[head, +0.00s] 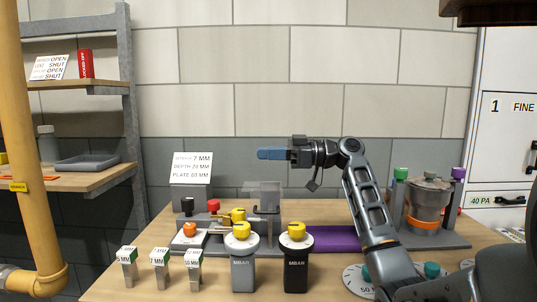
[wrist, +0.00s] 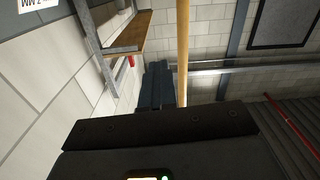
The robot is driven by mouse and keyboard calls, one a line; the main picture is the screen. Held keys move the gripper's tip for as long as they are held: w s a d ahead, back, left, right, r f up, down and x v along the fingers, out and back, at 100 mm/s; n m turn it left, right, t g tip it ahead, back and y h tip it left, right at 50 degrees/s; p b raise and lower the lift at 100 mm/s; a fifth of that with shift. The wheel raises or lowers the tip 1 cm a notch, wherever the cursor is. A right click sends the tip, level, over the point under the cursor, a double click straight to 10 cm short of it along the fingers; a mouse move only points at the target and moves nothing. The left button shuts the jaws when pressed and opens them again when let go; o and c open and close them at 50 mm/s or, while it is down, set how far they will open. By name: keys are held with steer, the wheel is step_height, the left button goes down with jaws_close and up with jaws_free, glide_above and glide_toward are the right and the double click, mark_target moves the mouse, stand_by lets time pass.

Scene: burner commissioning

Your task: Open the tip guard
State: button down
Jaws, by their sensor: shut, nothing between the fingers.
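A translucent grey box-like cover (head: 264,194), which looks like the tip guard, stands on the burner rig (head: 225,222) in the middle of the bench. I cannot tell from here whether it is open or closed. My gripper (head: 263,153) is above it in the head view, its blue fingers pointing left, clear of the rig. In the wrist view my gripper (wrist: 155,82) is shut and empty, with the cover out of sight.
Yellow-topped gauges marked MBAR (head: 243,262) and several small labelled blocks (head: 161,268) stand along the front. A card (head: 192,167) showing 7 MM stands behind the rig. A clamped pot (head: 427,203) is at right, a yellow pipe (head: 37,170) at left.

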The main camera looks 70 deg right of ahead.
stand_by(0.7)
steer(key=c, duration=1.2)
jaws_free()
steer(key=b+v, duration=0.1)
steer(key=v, duration=0.6)
steer(key=shift+s, duration=0.4)
steer(key=shift+d, duration=0.15)
